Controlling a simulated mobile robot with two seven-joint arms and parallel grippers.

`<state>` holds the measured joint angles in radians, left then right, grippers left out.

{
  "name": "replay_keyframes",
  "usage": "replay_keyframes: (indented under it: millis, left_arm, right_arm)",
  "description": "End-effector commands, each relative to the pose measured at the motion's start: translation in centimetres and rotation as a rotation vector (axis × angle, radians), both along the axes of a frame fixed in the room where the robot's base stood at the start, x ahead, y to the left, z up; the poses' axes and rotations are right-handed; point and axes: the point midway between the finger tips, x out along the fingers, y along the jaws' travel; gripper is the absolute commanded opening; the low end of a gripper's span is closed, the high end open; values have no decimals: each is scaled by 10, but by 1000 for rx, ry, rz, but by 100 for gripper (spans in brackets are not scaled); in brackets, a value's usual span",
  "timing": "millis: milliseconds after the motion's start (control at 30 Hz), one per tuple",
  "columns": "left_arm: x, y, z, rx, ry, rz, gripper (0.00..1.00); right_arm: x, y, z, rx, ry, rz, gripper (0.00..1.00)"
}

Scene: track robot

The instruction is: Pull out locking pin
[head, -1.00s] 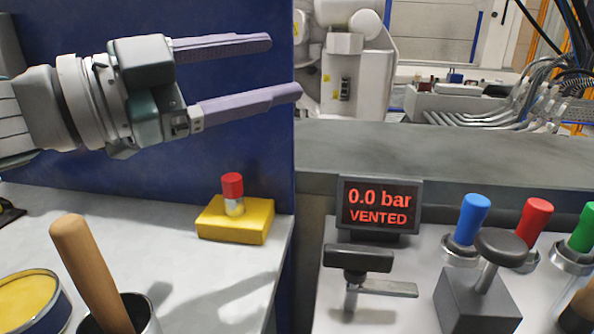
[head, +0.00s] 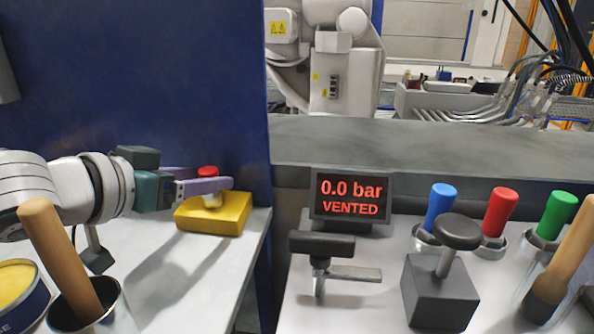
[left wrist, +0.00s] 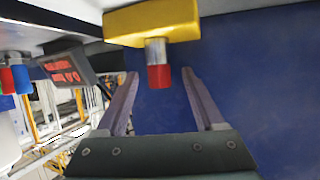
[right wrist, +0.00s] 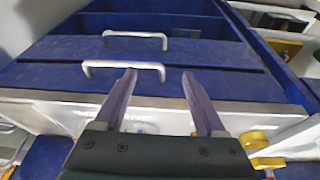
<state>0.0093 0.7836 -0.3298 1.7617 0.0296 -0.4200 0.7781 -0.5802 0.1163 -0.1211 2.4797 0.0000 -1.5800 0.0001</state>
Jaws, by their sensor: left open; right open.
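The locking pin has a red cap (head: 208,171) and stands upright in a yellow block (head: 222,222) on the left worktop. My left gripper (head: 214,180) is open at the height of the cap, and its near finger hides part of the pin. In the left wrist view the red cap (left wrist: 159,76) and its silver shank appear between the two open fingers (left wrist: 160,75); I cannot tell whether they touch. My right gripper (right wrist: 157,73) is open and empty, in front of blue drawers, and is out of the head view.
A pot (head: 100,318) with a wooden handle and a yellow-topped tin (head: 18,287) stand at the front left. A display (head: 351,197) reads 0.0 bar, VENTED. A T-handle (head: 322,246) and coloured knobs stand right. A blue panel (head: 140,75) rises behind the block.

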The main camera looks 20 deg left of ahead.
Motion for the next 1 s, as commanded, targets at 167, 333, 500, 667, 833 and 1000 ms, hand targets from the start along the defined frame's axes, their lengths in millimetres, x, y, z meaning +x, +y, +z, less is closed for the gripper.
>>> replay_keyframes:
  millis: [167,333,500,667,833,1000]
  left_arm:
    - [16,-1,-7,-2,-1,1,70]
    - [21,-2,-9,-1,0,-1,70]
    - [21,-2,-9,-1,0,-1,70]
    - [21,-2,-9,-1,0,-1,59]
    - [21,-2,-9,0,0,-1,40]
    - [20,-2,-9,0,0,-1,20]
  right_arm:
    - [0,0,-5,0,0,0,73]
    - [0,0,-6,-1,1,0,73]
    - [0,-1,-5,-1,1,0,73]
    - [0,-1,-5,-4,0,1,73]
    - [0,-2,-5,-7,0,3,73]
    - [0,-2,-5,-7,0,3,73]
